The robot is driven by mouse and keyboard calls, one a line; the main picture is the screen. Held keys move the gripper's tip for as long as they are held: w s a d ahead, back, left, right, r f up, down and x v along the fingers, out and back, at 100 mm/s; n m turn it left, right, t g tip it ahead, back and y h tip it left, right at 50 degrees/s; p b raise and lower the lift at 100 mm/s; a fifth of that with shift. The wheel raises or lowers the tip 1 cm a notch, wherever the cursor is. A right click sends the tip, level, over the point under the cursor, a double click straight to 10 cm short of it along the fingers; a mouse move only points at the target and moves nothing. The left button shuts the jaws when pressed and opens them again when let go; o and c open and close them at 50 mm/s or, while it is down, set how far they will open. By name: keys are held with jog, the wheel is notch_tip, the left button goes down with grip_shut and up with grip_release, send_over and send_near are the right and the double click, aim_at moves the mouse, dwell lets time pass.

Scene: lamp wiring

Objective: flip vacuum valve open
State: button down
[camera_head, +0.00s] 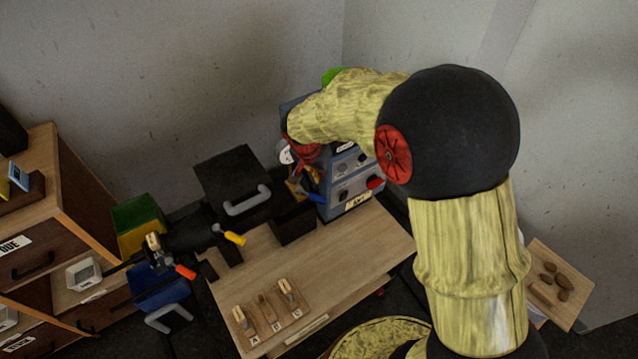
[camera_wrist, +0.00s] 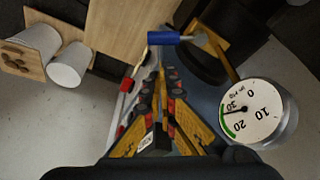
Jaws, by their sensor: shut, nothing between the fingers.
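A valve with a blue-sleeved lever (camera_wrist: 167,38) and a brass-coloured body (camera_wrist: 209,36) shows at the top of the wrist view. The lever lies roughly level across that picture. My gripper (camera_wrist: 161,80) is shut and empty; its fingers meet just below the lever in the picture, and I cannot tell whether they touch it. A round white gauge (camera_wrist: 250,110) with a green arc sits to the right of the fingers. In the head view my arm covers most of the gripper and valve, in front of the blue-grey machine (camera_head: 336,200).
The machine's front panel has knobs and a red button (camera_head: 375,182). A black box with a grey handle (camera_head: 247,200) stands to its left. A wooden bench (camera_head: 345,257) holds a rack marked with letters (camera_head: 270,317). White cups (camera_wrist: 70,66) show in the wrist view.

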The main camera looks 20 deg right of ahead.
aim_at(313, 197)
jog(key=shift+w, duration=0.1)
dwell(0.3)
jog(key=x, duration=1)
jog(key=shift+b, duration=0.3)
